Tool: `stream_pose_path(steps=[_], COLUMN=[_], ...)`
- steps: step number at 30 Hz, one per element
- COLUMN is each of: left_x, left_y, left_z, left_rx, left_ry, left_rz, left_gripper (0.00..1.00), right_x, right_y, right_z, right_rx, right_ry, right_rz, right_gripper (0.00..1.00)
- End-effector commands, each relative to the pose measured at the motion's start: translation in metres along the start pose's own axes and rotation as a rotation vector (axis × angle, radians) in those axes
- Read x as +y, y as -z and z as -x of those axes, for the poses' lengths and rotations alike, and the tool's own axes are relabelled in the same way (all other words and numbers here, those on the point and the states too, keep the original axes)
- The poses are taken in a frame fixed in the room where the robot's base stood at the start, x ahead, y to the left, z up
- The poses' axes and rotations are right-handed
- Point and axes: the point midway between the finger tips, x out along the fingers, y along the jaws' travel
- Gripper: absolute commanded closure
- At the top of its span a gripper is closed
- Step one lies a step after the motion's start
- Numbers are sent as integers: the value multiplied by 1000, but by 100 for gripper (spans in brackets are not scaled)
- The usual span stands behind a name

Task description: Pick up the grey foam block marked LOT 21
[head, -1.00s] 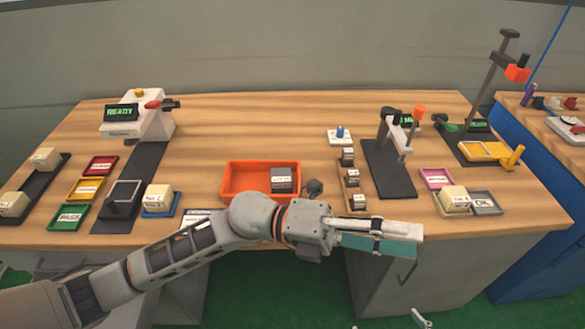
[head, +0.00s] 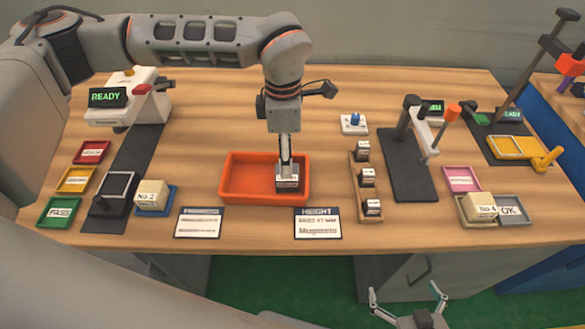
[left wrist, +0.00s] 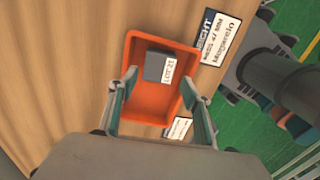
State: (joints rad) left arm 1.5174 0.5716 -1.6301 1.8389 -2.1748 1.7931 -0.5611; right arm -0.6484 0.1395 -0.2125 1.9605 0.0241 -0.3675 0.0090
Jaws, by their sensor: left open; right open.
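The grey foam block (head: 288,186) lies in the right part of the orange tray (head: 236,198). In the left wrist view the block (left wrist: 154,66) shows a white label that appears to read LOT 21. My left gripper (head: 287,170) points down into the tray, over the block, and partly hides it in the head view. In the left wrist view its fingers are spread wide, with the block ahead between their lines; I see no grip on it. My right gripper (head: 408,296) is open and empty at the bottom, in front of the table.
Two printed cards, one headed HEIGHT (head: 318,223), lie in front of the tray. A wooden rack (head: 358,205) with small labelled blocks stands to its right, beside a black-based stand (head: 408,175). A READY machine (head: 128,103) and coloured trays are at left.

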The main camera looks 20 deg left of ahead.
Motion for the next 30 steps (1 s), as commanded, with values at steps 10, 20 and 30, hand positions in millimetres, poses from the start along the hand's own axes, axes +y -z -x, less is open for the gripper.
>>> stream_pose_path(steps=[10, 20, 30], left_x=[3, 2, 2], left_y=[5, 8, 8], left_z=[-28, -71, -77], left_rx=[11, 10, 9], left_ry=[-9, -8, -9], left_rz=[4, 3, 2], left_gripper=[51, 51, 57], right_x=[0, 1, 1], right_y=[2, 8, 8], right_z=[1, 4, 4], right_rx=[1, 5, 5], right_ry=[0, -1, -1], right_rz=[0, 1, 1], right_gripper=[0, 0, 0])
